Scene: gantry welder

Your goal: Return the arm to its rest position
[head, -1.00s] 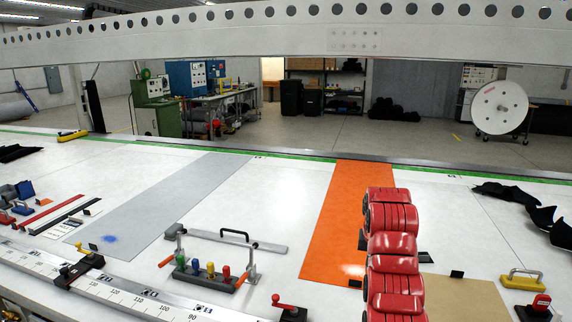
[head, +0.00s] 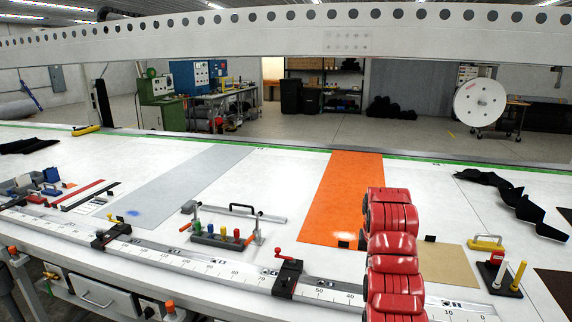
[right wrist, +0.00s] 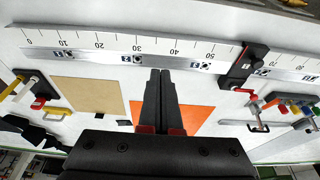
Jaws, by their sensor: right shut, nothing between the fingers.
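My right gripper (right wrist: 160,74) shows in the right wrist view as two black fingers held together, with nothing between them. Its fingers overlie the orange strip (right wrist: 190,120) and point at the white ruler rail (right wrist: 105,43). I cannot tell its height above the table. In the head view my red right arm (head: 390,245) reaches up from the bottom edge, right of centre, and overlaps the orange strip (head: 345,195). Its gripper cannot be made out there. My left arm and gripper are not in view.
The ruler rail (head: 185,258) runs along the table's near edge, carrying a red-handled clamp (head: 287,277). A rack of coloured-handled tools (head: 222,240) stands behind it. A tan sheet (head: 447,268) and yellow handle (head: 487,243) lie right. A perforated beam (head: 290,40) spans above the table.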

